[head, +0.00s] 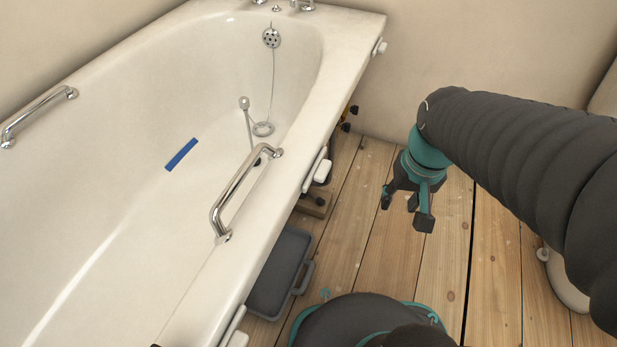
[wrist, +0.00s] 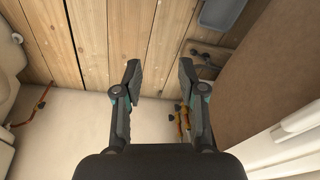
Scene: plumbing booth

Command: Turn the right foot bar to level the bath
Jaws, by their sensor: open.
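The white bath (head: 110,200) fills the left of the head view. A blue strip (head: 181,154) lies on its inner floor. A dark foot part (head: 317,199) shows under the right rim, by a wooden board (head: 310,208); most of it is hidden by the bath. The wrist view shows the board (wrist: 222,52) with a dark bar-like part (wrist: 207,61) over it, right of my gripper. I cannot tell for sure that this is the right foot bar. My gripper (head: 405,211) is open and empty, pointing down above the floor, right of the bath and apart from it; its jaws (wrist: 160,75) frame bare boards.
A grey tray (head: 277,282) lies on the floor beside the bath. Yellow-orange fittings with dark knobs (wrist: 183,117) are near the back wall. A chrome grab rail (head: 232,190) stands on the near rim. The plank floor (head: 370,235) between bath and arm is clear.

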